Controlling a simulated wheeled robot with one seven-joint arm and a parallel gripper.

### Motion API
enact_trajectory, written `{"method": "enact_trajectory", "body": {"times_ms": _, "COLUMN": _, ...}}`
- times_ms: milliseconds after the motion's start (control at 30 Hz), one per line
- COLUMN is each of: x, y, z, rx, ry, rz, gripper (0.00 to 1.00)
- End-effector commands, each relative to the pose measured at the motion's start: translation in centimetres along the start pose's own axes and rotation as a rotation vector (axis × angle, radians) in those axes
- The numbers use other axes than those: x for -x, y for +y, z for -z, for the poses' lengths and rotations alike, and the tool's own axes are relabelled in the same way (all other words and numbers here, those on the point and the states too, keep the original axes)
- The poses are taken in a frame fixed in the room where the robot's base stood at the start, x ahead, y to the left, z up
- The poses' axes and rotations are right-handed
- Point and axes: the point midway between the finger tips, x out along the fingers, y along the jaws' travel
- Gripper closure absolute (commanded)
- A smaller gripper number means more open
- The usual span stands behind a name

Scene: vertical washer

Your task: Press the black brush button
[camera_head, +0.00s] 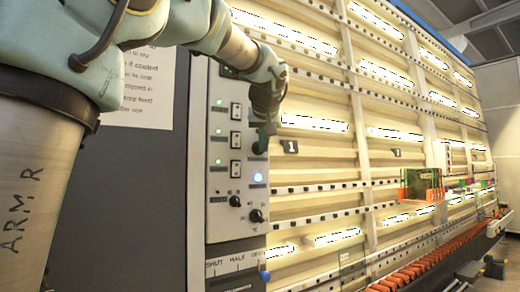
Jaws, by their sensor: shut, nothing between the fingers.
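A grey control panel (222,185) stands at centre left. My gripper (261,148) is shut and empty, pointing down in front of the panel's right side, just right of the middle button. I cannot tell whether it touches the panel. It hides part of the panel's right column.
A lever scale marked SHUT, HALF, OFF (232,262) is at the bottom. The large lit washer frame (350,190) extends right, with orange rollers (430,262) along its base.

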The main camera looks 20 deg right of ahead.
Motion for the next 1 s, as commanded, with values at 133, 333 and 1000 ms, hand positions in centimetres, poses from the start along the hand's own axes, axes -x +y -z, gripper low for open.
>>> {"method": "enact_trajectory", "body": {"times_ms": 133, "x": 0.0, "y": -0.1, "z": 0.1, "rx": 0.0, "ry": 0.001, "rz": 0.001, "gripper": 1.0}}
{"method": "enact_trajectory", "body": {"times_ms": 333, "x": 0.0, "y": 0.0, "z": 0.0, "rx": 0.0, "ry": 0.001, "rz": 0.0, "gripper": 1.0}}
{"method": "enact_trajectory", "body": {"times_ms": 1000, "x": 1.2, "y": 0.8, "z": -0.8, "rx": 0.0, "ry": 0.001, "rz": 0.0, "gripper": 1.0}}
